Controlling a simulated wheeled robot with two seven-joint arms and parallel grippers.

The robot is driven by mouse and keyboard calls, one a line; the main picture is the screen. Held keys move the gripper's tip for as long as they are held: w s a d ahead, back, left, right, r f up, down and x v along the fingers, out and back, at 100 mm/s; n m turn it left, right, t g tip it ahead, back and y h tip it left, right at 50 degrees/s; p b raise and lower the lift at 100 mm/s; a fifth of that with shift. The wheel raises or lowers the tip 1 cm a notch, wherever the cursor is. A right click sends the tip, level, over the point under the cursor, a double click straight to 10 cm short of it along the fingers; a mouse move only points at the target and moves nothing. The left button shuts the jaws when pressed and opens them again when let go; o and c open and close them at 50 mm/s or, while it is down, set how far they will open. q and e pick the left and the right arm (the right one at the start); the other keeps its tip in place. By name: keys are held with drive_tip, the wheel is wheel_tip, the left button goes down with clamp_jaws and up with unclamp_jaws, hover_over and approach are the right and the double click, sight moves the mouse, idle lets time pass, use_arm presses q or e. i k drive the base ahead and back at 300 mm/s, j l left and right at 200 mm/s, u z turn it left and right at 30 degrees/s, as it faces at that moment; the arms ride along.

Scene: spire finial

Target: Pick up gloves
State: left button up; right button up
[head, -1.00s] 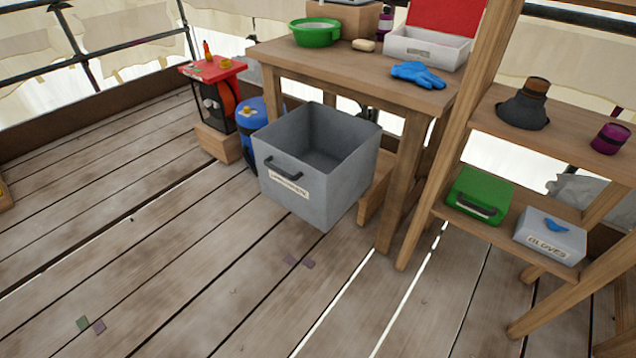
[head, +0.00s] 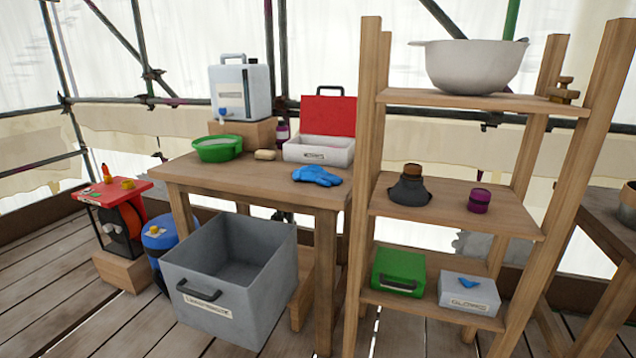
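Blue gloves (head: 317,176) lie in a small heap on the front right part of the wooden table (head: 250,184), in front of the white box with the red lid. A white box labelled "GLOVES" (head: 470,293) sits on the lowest shelf of the wooden rack, with a bit of blue showing at its top. Neither of my grippers is in the head view.
A green basin (head: 217,149), a sponge (head: 265,155), an open white case (head: 318,150) and a water container (head: 240,92) stand on the table. A grey bin (head: 231,280) stands before it. The rack's post (head: 368,200) rises right of the gloves.

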sight(314, 173)
drive_tip(key=i+j+z, duration=0.15)
drive_tip(key=i, duration=0.2)
drive_tip(key=i+z, duration=0.2)
drive_tip(key=i, duration=0.2)
drive_tip(key=i+j+z, duration=0.15)
drive_tip(key=i+j, duration=0.1)
drive_tip(key=i, duration=0.1)
